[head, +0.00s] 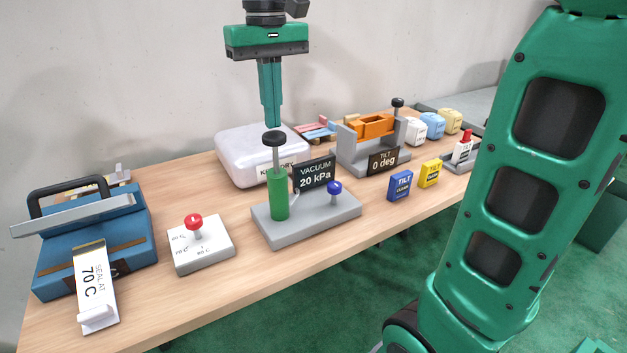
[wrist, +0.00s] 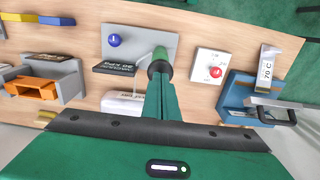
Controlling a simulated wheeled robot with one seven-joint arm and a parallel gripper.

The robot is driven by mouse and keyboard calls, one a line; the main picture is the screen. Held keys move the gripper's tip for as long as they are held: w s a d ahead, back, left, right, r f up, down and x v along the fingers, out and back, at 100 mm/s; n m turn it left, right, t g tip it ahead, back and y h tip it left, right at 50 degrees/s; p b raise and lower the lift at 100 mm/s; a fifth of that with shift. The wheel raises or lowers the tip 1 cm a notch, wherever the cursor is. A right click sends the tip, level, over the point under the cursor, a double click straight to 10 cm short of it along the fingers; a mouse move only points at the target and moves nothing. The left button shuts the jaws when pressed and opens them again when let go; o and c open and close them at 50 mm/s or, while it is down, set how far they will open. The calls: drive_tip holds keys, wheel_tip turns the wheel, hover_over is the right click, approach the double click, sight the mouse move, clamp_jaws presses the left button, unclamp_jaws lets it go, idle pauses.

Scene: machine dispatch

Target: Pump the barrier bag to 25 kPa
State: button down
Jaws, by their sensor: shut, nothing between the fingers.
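A hand pump with a green cylinder (head: 280,197), a grey rod and a black knob (head: 273,138) stands on a grey base (head: 315,223). Its rod is raised. The vacuum display (head: 314,175) reads 20 kPa. A blue ball knob (head: 335,188) stands on the same base and shows in the wrist view (wrist: 114,40). The white barrier bag (head: 228,148) lies behind the pump; its label is partly hidden. My gripper (head: 272,124) is shut and empty, pointing down just above the black knob. I cannot tell whether they touch.
To the right are an orange tilt fixture (head: 372,126), reading 0 deg, blue (head: 400,186) and yellow (head: 430,173) tilt blocks, and several small containers.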

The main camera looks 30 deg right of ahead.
drive_tip(key=shift+f, duration=1.15)
drive_tip(key=shift+r, duration=3.55)
drive_tip(key=s+d+f+m, duration=0.3)
drive_tip(key=s+d+f, duration=0.5)
drive_tip(key=s+f, duration=0.3)
drive_tip(key=s+d+f+m, duration=0.3)
drive_tip(key=s+d+f, duration=0.6)
drive_tip(key=s+f, duration=0.3)
wheel_tip(320, 180, down, 3)
drive_tip(key=shift+s+r, duration=0.1)
drive_tip(key=shift+s, duration=0.1)
drive_tip(key=shift+d, duration=0.1)
